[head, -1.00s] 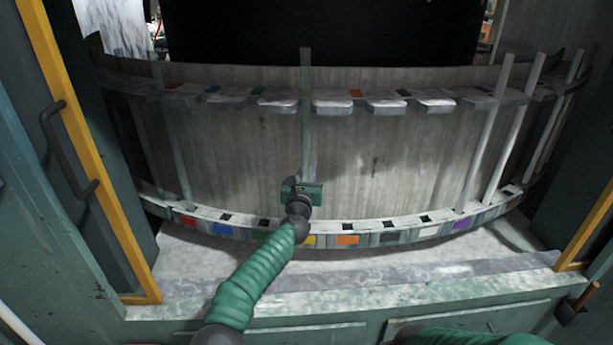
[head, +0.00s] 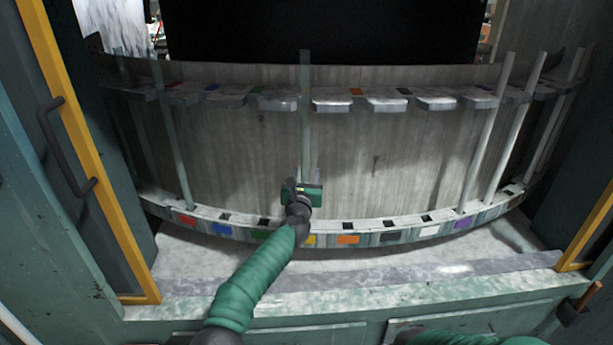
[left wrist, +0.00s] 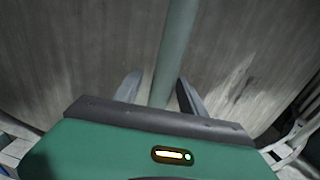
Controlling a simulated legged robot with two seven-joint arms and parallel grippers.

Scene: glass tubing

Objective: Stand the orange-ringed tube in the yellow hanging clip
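A tall grey-green tube (head: 306,110) stands upright at the middle of the rack, rising past the upper rail. No orange ring shows on it; its lower part is hidden behind my left gripper. My left gripper (head: 302,190) is low at this tube, just above the lower rail. In the left wrist view the fingers (left wrist: 158,92) are apart, with the tube (left wrist: 174,50) between them and a gap at the left finger. A yellow label (head: 309,241) shows on the lower rail beside my wrist. My right gripper is out of view.
The curved lower rail (head: 390,238) has square holes and coloured labels, including orange (head: 347,239). The upper rail (head: 385,104) carries several grey clips. More tubes stand at left (head: 172,130) and right (head: 487,130). Yellow-edged frames (head: 85,150) flank the opening.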

